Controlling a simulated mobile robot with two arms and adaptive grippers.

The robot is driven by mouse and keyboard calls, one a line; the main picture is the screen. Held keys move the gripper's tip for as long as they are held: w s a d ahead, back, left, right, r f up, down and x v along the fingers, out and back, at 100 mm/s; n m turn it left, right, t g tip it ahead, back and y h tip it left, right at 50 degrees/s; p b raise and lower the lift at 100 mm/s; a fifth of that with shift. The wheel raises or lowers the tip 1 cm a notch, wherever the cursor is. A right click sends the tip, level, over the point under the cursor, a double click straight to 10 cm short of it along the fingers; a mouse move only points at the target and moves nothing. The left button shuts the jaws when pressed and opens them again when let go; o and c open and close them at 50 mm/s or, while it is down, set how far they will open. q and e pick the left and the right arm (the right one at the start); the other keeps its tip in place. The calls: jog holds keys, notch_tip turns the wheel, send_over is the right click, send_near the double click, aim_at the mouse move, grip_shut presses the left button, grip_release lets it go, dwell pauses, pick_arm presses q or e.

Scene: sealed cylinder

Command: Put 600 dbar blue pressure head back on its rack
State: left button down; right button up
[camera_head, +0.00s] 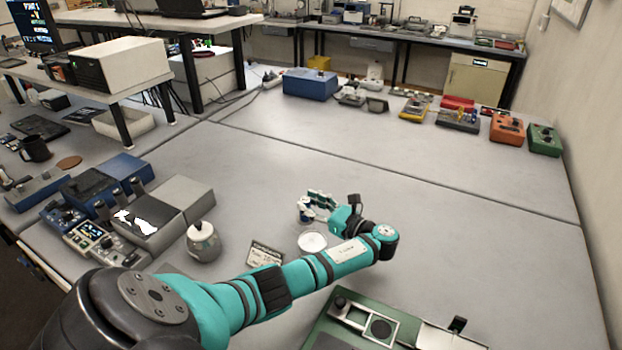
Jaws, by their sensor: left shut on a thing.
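My left arm reaches in from the lower left across the grey table. My left gripper (314,203) is low over the middle of the table, its fingers pointing left. It is shut on a small blue-and-white piece (304,213), which looks like the blue pressure head; the fingers hide part of it. I cannot tell whether the piece touches the table. No marking on it is readable. No rack can be told for certain; a green base with a metal frame and a dark round part (381,328) lies at the bottom, cut off by the picture edge. My right gripper is not in view.
A white disc (312,242) lies just below the held piece, with a small label card (265,254) to its left. A round grey pot (203,242) and several instrument boxes (183,196) stand at the left. The table right of the gripper is clear.

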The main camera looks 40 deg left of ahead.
aim_at(312, 221)
pick_arm(q)
notch_tip(312, 221, down, 3)
jog(key=shift+w, duration=0.15)
jog(key=shift+f, duration=0.5)
jog(key=shift+f+b, duration=0.2)
jog(key=shift+b, duration=0.2)
jog(key=c, duration=1.2)
grip_release()
jog(key=shift+r, duration=0.1)
jog(key=shift+o, duration=1.1)
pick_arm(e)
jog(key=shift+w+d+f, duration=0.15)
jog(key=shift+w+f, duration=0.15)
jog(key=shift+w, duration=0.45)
